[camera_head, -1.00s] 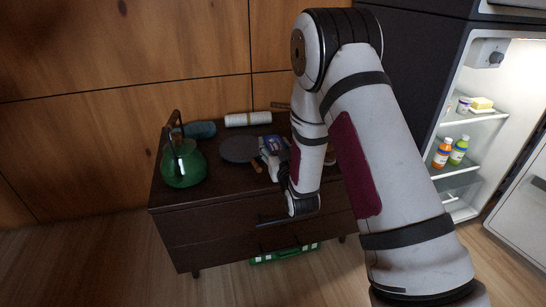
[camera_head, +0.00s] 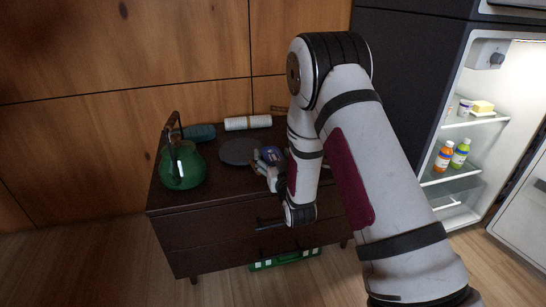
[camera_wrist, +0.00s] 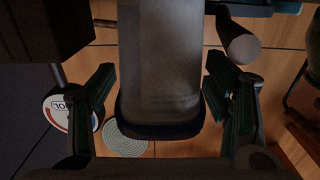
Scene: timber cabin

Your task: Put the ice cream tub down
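The ice cream tub (camera_head: 271,154) shows in the head view as a small blue-topped thing over the dark cabinet top, partly hidden by my arm. In the wrist view the tub (camera_wrist: 160,75) is a large dark grey body with a blue rim at its lower end. My gripper (camera_head: 266,164) is at the tub in the head view. In the wrist view its two fingers (camera_wrist: 160,88) lie along the tub's left and right sides and look closed on it. The tub's underside is hidden, so I cannot tell whether it touches the cabinet top.
The dark cabinet (camera_head: 205,222) holds a green kettle (camera_head: 182,167) at left, a grey round plate (camera_head: 238,151), a white roll (camera_head: 248,122) and a teal rolled item (camera_head: 198,132) behind. Free top lies along the front left. An open fridge (camera_head: 470,135) stands right.

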